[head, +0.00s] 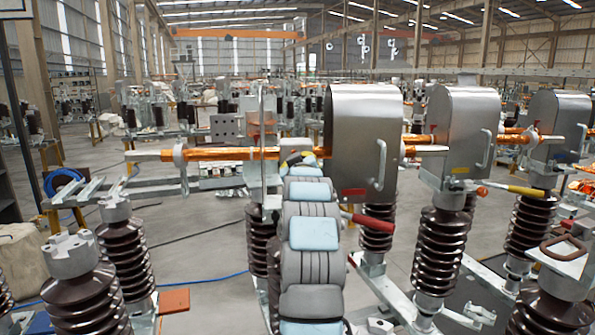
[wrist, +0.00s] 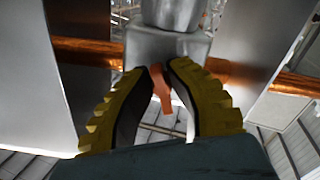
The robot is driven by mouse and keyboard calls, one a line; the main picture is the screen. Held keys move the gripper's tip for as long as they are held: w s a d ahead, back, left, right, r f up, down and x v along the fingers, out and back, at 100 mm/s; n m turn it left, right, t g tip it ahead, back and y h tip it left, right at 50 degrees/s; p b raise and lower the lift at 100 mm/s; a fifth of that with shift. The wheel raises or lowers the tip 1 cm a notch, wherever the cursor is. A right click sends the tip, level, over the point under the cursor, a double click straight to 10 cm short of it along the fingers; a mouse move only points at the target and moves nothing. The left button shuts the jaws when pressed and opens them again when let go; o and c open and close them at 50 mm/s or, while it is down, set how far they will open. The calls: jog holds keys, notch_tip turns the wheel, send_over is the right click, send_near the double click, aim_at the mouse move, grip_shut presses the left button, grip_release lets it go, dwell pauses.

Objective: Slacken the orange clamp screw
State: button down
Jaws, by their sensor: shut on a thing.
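The orange clamp screw (wrist: 161,88) shows in the wrist view as a small orange handle below a grey metal clamp block (wrist: 168,45). My gripper (wrist: 161,70) has yellow ridged fingers on either side of the screw, their tips closed on it near the block. The lower end of the screw hangs free between the fingers. In the head view my gripper (head: 296,157) is at the copper bar, left of a metal hood; the screw cannot be made out there, hidden by my gripper and arm.
The copper bar (head: 222,154) runs across behind the clamp. A rounded metal hood (head: 357,140) with a handle stands close on the right, and a thin upright plate (head: 263,140) on the left. Brown ribbed insulators (head: 442,245) stand around below.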

jog(key=n+b, duration=0.1)
jog(key=n, duration=0.2)
jog(key=shift+d+f+b, duration=0.1)
jog(key=shift+f+b, duration=0.1)
jog(key=shift+b, duration=0.15)
jog(key=shift+d+n+b, duration=0.1)
jog(key=shift+n+b, duration=0.65)
jog(key=shift+n, duration=0.45)
jog(key=shift+r+n+b, duration=0.15)
jog(key=shift+n+b, duration=0.5)
jog(key=shift+n, duration=0.55)
jog(key=c, duration=1)
grip_release()
jog(key=shift+r, duration=0.1)
jog(key=shift+s+r, duration=0.1)
jog(key=shift+s, duration=0.05)
